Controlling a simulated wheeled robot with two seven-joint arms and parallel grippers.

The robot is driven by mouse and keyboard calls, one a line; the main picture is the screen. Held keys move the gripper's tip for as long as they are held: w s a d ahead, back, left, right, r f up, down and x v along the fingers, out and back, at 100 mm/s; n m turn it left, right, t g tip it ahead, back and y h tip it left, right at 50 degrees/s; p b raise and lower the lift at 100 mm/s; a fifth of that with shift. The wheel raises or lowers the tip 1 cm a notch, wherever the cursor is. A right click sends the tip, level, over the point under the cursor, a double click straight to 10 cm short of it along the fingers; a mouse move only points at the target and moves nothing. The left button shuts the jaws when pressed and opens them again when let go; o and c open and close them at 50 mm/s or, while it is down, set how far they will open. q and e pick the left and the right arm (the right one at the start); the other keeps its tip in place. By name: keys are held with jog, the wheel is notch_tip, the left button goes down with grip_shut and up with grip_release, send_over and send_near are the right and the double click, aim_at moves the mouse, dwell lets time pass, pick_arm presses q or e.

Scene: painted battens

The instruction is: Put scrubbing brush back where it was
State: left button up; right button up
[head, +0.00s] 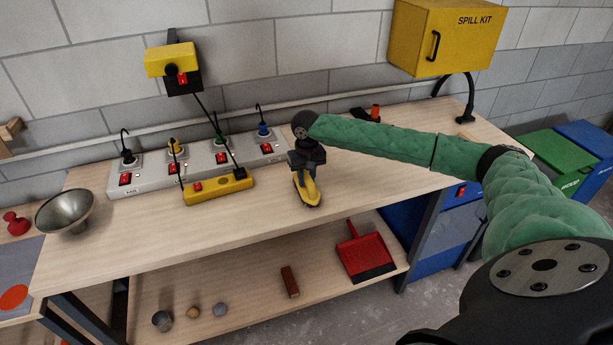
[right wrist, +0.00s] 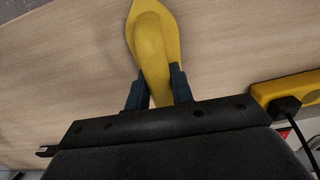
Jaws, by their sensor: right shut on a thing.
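The scrubbing brush (head: 307,191) has a yellow body with dark bristles beneath it. It is at the front part of the wooden bench top, right of the yellow power strip. My right gripper (head: 305,164) is shut on it from above. In the right wrist view the brush's yellow body (right wrist: 153,45) runs between the two dark fingers (right wrist: 158,92). I cannot tell whether the bristles touch the bench or are just above it. My left gripper is not in view.
A yellow power strip (head: 219,190) lies left of the brush, with a white socket row (head: 150,179) behind it. A metal bowl (head: 66,213) stands at the left. A red dustpan (head: 362,252) is on the lower shelf. Bare bench (head: 395,160) lies to the right, under my arm.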

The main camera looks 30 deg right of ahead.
jog(key=o, duration=0.5)
jog(key=shift+f, duration=0.1)
jog(key=o, duration=0.5)
jog(key=shift+c, duration=0.2)
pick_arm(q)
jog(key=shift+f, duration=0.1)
pick_arm(e)
jog(key=shift+r, duration=0.2)
jog(key=shift+r+b, duration=0.35)
notch_tip(320, 180, up, 10)
jog(key=b, duration=0.3)
jog(key=shift+b, duration=0.4)
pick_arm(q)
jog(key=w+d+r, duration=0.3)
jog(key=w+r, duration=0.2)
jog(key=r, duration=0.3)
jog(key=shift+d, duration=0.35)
pick_arm(e)
jog(key=shift+r, duration=0.6)
